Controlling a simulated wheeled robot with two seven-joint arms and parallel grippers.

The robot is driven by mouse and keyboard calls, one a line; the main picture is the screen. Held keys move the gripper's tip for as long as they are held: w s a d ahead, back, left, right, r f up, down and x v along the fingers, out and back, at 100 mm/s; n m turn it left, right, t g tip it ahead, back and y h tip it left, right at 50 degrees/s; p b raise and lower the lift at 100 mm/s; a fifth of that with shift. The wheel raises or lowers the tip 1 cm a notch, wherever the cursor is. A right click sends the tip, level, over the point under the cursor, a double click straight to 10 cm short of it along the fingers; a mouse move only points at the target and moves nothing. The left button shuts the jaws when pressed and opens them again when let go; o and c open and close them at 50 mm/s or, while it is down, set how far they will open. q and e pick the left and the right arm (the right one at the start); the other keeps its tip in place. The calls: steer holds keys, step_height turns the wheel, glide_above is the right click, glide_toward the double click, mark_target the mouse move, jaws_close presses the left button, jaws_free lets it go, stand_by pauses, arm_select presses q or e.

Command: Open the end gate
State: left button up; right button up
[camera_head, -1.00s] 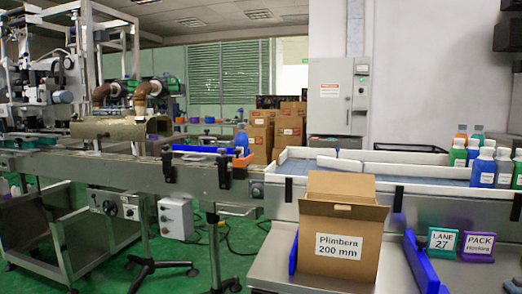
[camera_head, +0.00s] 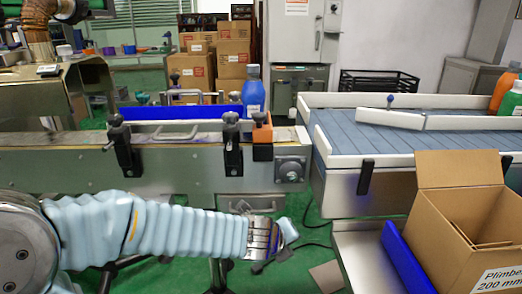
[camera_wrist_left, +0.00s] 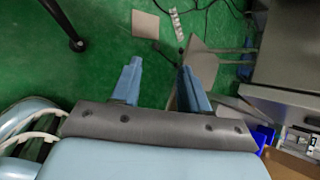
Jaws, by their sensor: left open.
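An orange block (camera_head: 262,134) is clamped at the right end of the metal conveyor, beside a blue bottle (camera_head: 253,92). I cannot tell for certain which is the end gate. My left gripper (camera_head: 284,236) hangs in front of and below the metal conveyor's end, apart from both. In the left wrist view its fingers (camera_wrist_left: 158,68) are open and empty above the floor. My right gripper is not in view.
An open cardboard box (camera_head: 470,215) labelled "Plimbera 200 mm" stands at the lower right beside a blue guide (camera_head: 402,258). Black clamps (camera_head: 232,146) stick out from the metal conveyor. A gap over green floor (camera_head: 300,210) lies between the two conveyors.

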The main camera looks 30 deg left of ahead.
arm_select(q)
steer(key=a+r+m+t+y, duration=0.2)
steer(key=a+r+m+t, duration=0.1)
steer(key=r, duration=0.7)
steer(key=m+t+y+p, duration=0.1)
steer(key=m+t+y, duration=0.3)
steer(key=t, duration=0.1)
glide_toward(258, 120)
steer(key=x, duration=1.1)
steer(key=shift+w+a, duration=0.15)
steer(key=shift+w, duration=0.15)
jaws_close()
